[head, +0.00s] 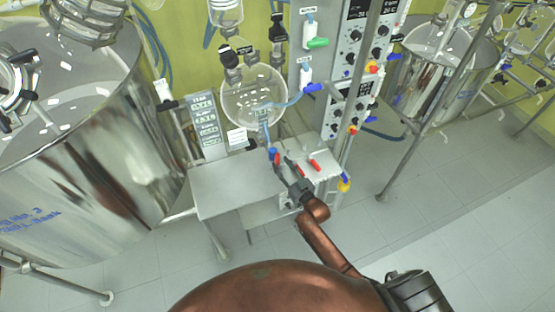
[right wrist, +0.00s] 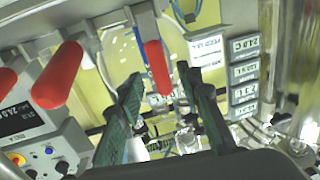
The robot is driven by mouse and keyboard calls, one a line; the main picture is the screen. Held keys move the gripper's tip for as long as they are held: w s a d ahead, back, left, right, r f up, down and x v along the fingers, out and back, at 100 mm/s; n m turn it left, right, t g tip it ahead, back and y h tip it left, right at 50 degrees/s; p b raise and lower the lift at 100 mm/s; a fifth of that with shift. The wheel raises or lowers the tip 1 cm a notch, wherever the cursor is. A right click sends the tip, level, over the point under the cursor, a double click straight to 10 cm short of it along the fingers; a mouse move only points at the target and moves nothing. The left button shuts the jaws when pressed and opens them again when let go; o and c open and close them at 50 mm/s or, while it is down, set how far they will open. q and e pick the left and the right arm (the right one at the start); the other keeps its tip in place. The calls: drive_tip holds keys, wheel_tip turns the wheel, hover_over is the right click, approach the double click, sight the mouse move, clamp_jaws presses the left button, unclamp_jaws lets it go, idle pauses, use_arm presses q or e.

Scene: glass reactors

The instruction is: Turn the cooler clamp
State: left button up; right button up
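Red-handled clamps stand on the small steel table by the glass vessel; I cannot tell by label which is the cooler clamp. One red handle (head: 277,158) is at the tip of my right gripper (head: 284,163). In the right wrist view a red handle (right wrist: 157,67) hangs between the two green-grey fingers of my right gripper (right wrist: 159,76). The fingers are apart on either side of it, with gaps, and do not appear to touch it. Another red handle (head: 314,165) lies to the right. My left gripper is not in view.
The steel table (head: 232,190) has bare room on its left half. A round glass vessel (head: 253,95) hangs behind it. A large steel tank (head: 80,150) stands at left. A control panel (head: 350,100) with knobs stands at right, near my right arm.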

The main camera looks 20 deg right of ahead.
sight(277, 159)
drive_tip(key=shift+w+a, duration=0.2)
drive_tip(key=shift+w, duration=0.8)
drive_tip(key=shift+w+a, duration=0.15)
drive_tip(key=shift+w, duration=0.85)
drive_tip(key=shift+c, duration=0.5)
clamp_jaws()
